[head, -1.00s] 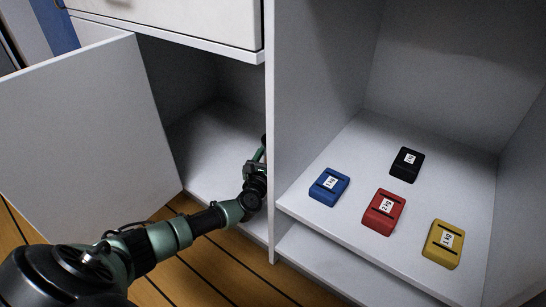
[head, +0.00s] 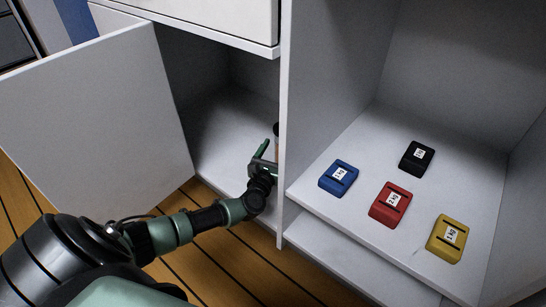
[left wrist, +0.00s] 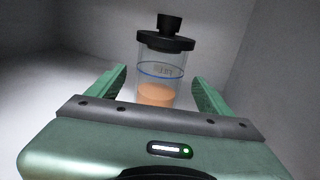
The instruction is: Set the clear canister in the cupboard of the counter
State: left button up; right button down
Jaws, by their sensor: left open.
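The clear canister (left wrist: 162,72) has a black lid with a knob, a blue ring and orange contents in its lower part. It stands upright inside the cupboard (head: 228,130). In the left wrist view it is ahead of my left gripper (left wrist: 160,92), between the two spread green fingers, with a gap on each side. In the head view only a sliver of the canister (head: 276,140) shows, behind the gripper (head: 264,156) and the cupboard's right side panel. The cupboard door (head: 100,115) stands open to the left. My right gripper is not in view.
An open compartment to the right holds a blue weight (head: 338,178), a red weight (head: 391,204), a yellow weight (head: 448,239) and a black weight (head: 417,158). A vertical panel (head: 290,130) divides it from the cupboard. The cupboard floor left of my gripper is clear.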

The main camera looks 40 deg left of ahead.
pick_arm(q)
jog(key=p+v, duration=0.2)
jog(key=v, duration=0.5)
jog(key=shift+s, duration=0.3)
